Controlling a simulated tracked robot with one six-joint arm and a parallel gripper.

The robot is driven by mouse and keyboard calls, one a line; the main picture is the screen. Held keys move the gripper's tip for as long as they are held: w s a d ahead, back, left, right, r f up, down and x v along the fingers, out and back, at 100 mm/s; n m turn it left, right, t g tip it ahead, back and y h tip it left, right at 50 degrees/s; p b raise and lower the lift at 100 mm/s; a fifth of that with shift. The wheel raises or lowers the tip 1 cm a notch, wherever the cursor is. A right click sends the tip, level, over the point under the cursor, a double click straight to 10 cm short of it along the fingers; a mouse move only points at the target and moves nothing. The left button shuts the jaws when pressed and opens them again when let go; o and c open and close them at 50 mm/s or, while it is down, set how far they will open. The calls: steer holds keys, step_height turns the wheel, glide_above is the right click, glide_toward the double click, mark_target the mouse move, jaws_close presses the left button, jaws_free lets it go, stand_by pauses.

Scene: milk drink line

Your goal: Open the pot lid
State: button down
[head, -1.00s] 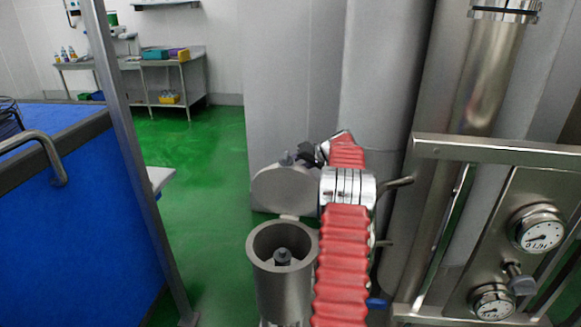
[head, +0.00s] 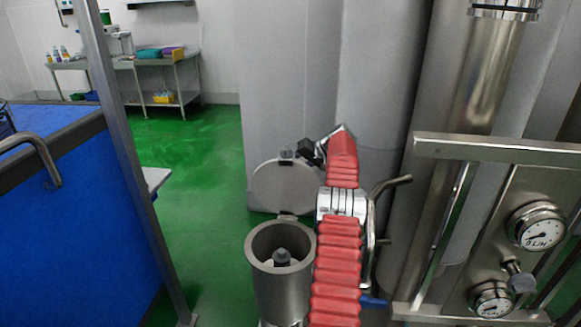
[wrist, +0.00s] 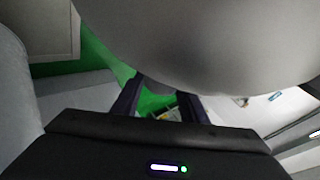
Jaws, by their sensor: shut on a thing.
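The grey metal pot (head: 282,270) stands open at the lower middle of the head view, and a dark-capped part (head: 282,257) shows inside it. The round pot lid (head: 285,188) stands nearly upright on its hinge at the pot's far rim. In the wrist view the lid (wrist: 200,45) fills the top as a large grey disc. My gripper (head: 301,155) is at the lid's upper edge, shut on the lid. Its two dark fingers (wrist: 160,100) show in the wrist view, but the exact contact is hidden. My red-sleeved arm rises to the right of the pot.
Large steel columns (head: 455,110) and a gauge panel (head: 515,240) stand close on the right. A blue-sided unit (head: 85,220) with a metal post is at the left. Green floor (head: 205,190) lies clear between, with a steel table (head: 185,75) far back.

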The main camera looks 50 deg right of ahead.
steer(key=shift+f, duration=0.8)
steer(key=c, duration=1.3)
jaws_free()
steer(key=shift+c, duration=0.2)
steer(key=shift+o, duration=1.1)
steer(key=shift+w+d+r, duration=0.1)
steer(key=shift+r, duration=0.3)
steer(key=v, duration=1.3)
steer(key=shift+d+r, duration=0.2)
steer(key=shift+r, duration=0.05)
